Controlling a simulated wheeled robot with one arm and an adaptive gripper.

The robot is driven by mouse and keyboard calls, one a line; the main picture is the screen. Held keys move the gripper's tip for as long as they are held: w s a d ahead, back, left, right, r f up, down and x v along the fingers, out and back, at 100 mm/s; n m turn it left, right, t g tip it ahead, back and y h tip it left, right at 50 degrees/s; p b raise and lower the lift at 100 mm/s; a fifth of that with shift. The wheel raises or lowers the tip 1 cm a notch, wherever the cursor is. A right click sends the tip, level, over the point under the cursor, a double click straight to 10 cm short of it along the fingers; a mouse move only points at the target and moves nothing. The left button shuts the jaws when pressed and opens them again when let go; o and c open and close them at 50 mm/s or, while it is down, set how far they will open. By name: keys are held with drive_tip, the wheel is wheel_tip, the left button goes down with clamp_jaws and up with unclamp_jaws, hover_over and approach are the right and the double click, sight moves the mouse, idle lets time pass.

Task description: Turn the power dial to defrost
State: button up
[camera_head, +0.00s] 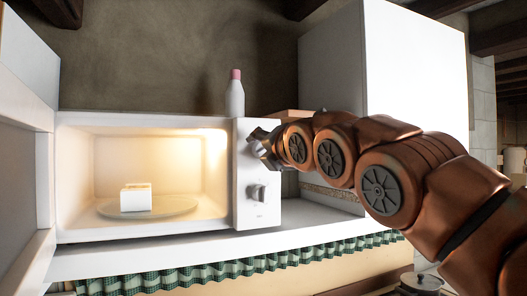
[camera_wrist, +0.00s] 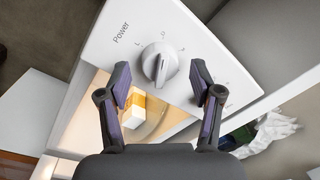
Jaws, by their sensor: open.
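The power dial (camera_wrist: 160,63) is a round white knob with a raised ridge. It sits on the white microwave's control panel, with the printed word "Power" and small letter marks around it in the wrist view. Its exact setting is hard to read. My gripper (camera_wrist: 160,78) is open, one finger on either side of the dial's lower part in that view, with visible gaps. In the head view my gripper (camera_head: 262,148) is at the upper dial and mostly covers it. The microwave (camera_head: 143,122) is lit inside and its front is open.
A lower dial (camera_head: 258,193) sits below on the same panel. A white and yellow block (camera_head: 136,200) rests on the plate (camera_head: 180,207) inside. A white bottle with a pink cap (camera_head: 235,95) stands behind the microwave top. A tall white cabinet (camera_head: 390,55) is at right.

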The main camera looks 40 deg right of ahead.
drive_tip(key=v, duration=1.1)
drive_tip(key=shift+s, duration=0.15)
drive_tip(key=shift+a, duration=0.15)
drive_tip(key=w+a+f+m+g+y, duration=0.1)
drive_tip(key=a+f+m+g, duration=0.25)
drive_tip(key=f, duration=0.65)
drive_tip(key=w+a+f+m+g+y, duration=0.1)
drive_tip(key=a+f+m+g, duration=0.2)
drive_tip(key=f, duration=0.8)
drive_tip(key=w+a+f+m+g+y, duration=0.1)
drive_tip(key=a+f+m+g, duration=0.3)
drive_tip(key=f, duration=0.6)
drive_tip(key=s+a+f+m+g+y, duration=0.1)
drive_tip(key=s+a+f+m+g, duration=0.3)
drive_tip(key=s+f, duration=0.5)
drive_tip(key=s+a+f+m+g, duration=0.4)
drive_tip(key=s+f+m, duration=0.4)
drive_tip(key=f, duration=0.5)
drive_tip(key=shift+s+f+y, duration=0.2)
drive_tip(key=shift+s+y, duration=0.2)
drive_tip(key=shift+s, duration=0.3)
drive_tip(key=shift+m, duration=0.25)
